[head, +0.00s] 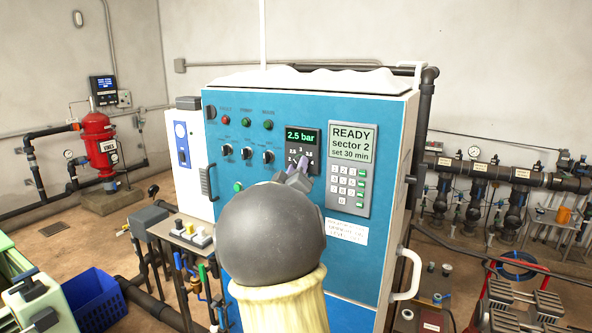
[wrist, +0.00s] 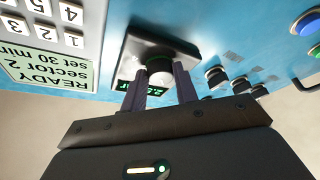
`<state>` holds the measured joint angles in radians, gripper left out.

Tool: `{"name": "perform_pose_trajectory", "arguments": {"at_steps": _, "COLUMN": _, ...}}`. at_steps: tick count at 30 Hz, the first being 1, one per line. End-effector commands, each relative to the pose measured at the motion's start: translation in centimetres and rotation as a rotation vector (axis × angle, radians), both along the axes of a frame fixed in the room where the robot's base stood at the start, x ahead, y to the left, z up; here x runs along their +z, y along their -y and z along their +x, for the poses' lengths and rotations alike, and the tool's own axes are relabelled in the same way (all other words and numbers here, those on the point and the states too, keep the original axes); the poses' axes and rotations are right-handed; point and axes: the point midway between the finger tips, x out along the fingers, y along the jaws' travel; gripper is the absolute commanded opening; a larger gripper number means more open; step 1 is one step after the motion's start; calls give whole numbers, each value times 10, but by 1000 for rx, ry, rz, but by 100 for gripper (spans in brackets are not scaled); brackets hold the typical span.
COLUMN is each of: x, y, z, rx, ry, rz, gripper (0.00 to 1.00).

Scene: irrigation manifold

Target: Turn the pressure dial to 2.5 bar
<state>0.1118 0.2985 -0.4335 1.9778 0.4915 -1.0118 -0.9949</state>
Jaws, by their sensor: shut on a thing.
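The pressure dial sits on a black panel (head: 311,141) on the blue cabinet front. Its green display (head: 300,135) reads 2.5 bar in the head view. My gripper (head: 297,168) is at the dial, and my own arm hides much of the area below it. The dial's pointer is hidden by the fingers.
A grey keypad panel (head: 348,168) reading "READY, sector 2, set 30 min" is right beside the dial. Several small black switches (head: 247,154) and lamps (head: 245,122) are to its left. A white handle (head: 408,275) juts from the cabinet's right side.

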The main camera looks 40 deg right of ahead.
Motion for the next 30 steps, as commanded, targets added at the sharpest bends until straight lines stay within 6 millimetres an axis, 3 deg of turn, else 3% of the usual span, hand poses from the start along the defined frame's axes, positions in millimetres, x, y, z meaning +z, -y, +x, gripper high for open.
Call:
{"name": "perform_pose_trajectory", "arguments": {"at_steps": 20, "x": 2, "y": -1, "z": 0, "rx": 2, "ry": -92, "rz": -41, "gripper": 7}}
{"name": "perform_pose_trajectory", "arguments": {"at_steps": 21, "x": 2, "y": -1, "z": 0, "rx": 2, "ry": -91, "rz": -40, "gripper": 33}}
{"name": "perform_pose_trajectory", "arguments": {"at_steps": 24, "x": 2, "y": 0, "z": 0, "rx": 2, "ry": -91, "rz": -40, "gripper": 51}}
{"name": "perform_pose_trajectory", "arguments": {"at_steps": 30, "x": 1, "y": 0, "z": 0, "rx": 1, "ry": -92, "rz": -39, "gripper": 51}}
